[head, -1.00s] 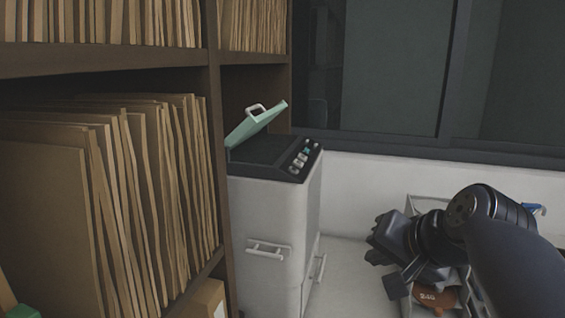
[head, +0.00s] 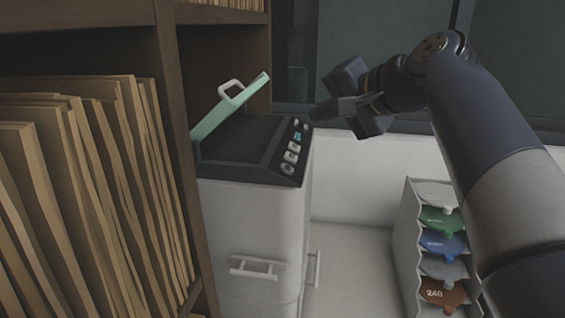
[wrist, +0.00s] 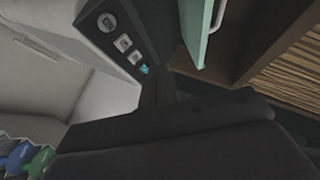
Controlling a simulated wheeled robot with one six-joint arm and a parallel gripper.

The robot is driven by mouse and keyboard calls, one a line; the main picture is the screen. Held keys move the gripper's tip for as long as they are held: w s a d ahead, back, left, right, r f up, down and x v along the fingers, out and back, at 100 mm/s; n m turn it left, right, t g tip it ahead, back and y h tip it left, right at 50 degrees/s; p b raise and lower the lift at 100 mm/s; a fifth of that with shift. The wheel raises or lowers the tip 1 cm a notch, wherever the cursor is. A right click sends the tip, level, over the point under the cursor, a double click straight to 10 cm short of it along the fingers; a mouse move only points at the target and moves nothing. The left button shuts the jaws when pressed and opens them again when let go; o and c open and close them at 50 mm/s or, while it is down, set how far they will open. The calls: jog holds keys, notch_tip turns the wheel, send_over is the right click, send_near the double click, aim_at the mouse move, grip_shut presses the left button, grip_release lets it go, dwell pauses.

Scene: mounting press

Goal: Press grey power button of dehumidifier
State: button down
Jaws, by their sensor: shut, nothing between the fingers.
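The dehumidifier (head: 250,225) is a white cabinet with a dark top and a raised green lid (head: 228,108). Its sloped control strip on the right carries several grey buttons and a small teal one. A round grey button (head: 287,169), which looks like the power button, sits at the near end; it also shows in the wrist view (wrist: 107,22). My gripper (head: 314,114) is shut and empty, beside the far end of the strip. Its dark fingers (wrist: 154,88) point at the strip near the teal button in the wrist view; whether they touch it I cannot tell.
A shelf of brown folders (head: 75,190) stands close on the left. A white rack (head: 404,232) with several coloured, tabbed discs stands at the lower right. A dark-framed window and white wall are behind. The floor between cabinet and rack is clear.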

aim_at(287, 169)
jog(key=shift+f, duration=0.1)
jog(key=a+f+b, duration=0.1)
jog(key=f, duration=0.1)
jog(key=a+f+b, duration=0.1)
jog(key=f, duration=0.2)
jog(key=a+f+b, duration=0.1)
jog(key=f+b, duration=0.1)
jog(key=shift+w+a+f, duration=0.35)
jog(key=shift+f, duration=0.05)
jog(key=shift+f, duration=0.1)
dwell(1.9)
jog(key=shift+a+f, duration=0.15)
jog(key=shift+f, duration=0.15)
jog(key=shift+a+f+b, duration=0.15)
jog(key=shift+f+b, duration=0.2)
jog(key=shift+b, duration=0.1)
dwell(0.5)
jog(key=shift+d+r+p, duration=0.3)
jog(key=shift+r+p, duration=0.25)
jog(key=shift+r, duration=0.2)
